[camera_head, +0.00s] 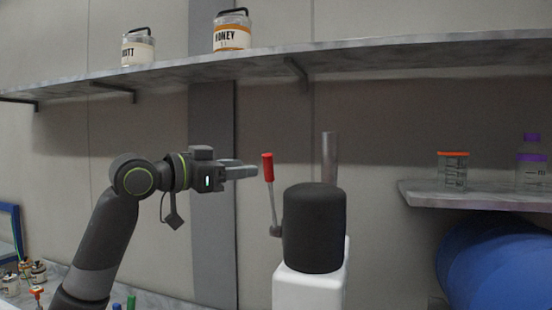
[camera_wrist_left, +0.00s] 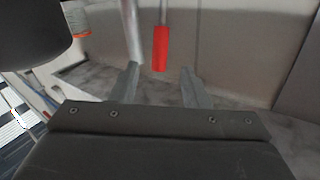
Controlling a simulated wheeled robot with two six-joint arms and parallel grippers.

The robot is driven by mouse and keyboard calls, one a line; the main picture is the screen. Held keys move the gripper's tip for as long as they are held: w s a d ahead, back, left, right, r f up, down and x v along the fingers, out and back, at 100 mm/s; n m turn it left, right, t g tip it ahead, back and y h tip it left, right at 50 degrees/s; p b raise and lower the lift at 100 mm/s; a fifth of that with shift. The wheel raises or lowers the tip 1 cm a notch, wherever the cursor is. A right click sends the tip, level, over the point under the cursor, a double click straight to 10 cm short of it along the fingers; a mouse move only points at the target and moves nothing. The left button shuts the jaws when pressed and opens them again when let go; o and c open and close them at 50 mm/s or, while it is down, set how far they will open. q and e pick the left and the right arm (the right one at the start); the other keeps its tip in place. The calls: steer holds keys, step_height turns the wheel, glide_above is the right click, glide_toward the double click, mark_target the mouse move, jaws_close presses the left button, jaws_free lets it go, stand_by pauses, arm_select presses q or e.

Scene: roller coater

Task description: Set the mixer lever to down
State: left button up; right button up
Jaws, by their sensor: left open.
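The mixer lever (camera_head: 268,168) has a red grip on a thin metal rod. It stands nearly upright at the left side of the mixer (camera_head: 314,228), which has a dark rounded head on a white body. My left gripper (camera_head: 256,171) comes in from the left at grip height, its fingertips just short of the red grip. In the left wrist view the red lever grip (camera_wrist_left: 161,48) shows between and beyond the two open fingers (camera_wrist_left: 157,88). I cannot tell whether they touch it. My right gripper is out of view.
A metal post (camera_head: 329,157) rises behind the mixer. A long marble shelf (camera_head: 380,53) with labelled jars (camera_head: 232,31) runs above. A lower shelf (camera_head: 480,195) at right holds an orange-lidded container (camera_head: 453,168) and a purple-capped bottle (camera_head: 532,165). Blue rounded forms (camera_head: 500,262) are beneath.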

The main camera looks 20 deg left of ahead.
mark_target(264, 165)
arm_select(q)
steer(key=p+x, duration=0.3)
steer(key=x, duration=0.5)
steer(key=shift+w+d+r+p, duration=0.15)
steer(key=shift+p, duration=0.15)
steer(key=shift+w+d, duration=0.35)
steer(key=shift+w, duration=0.25)
jaws_close()
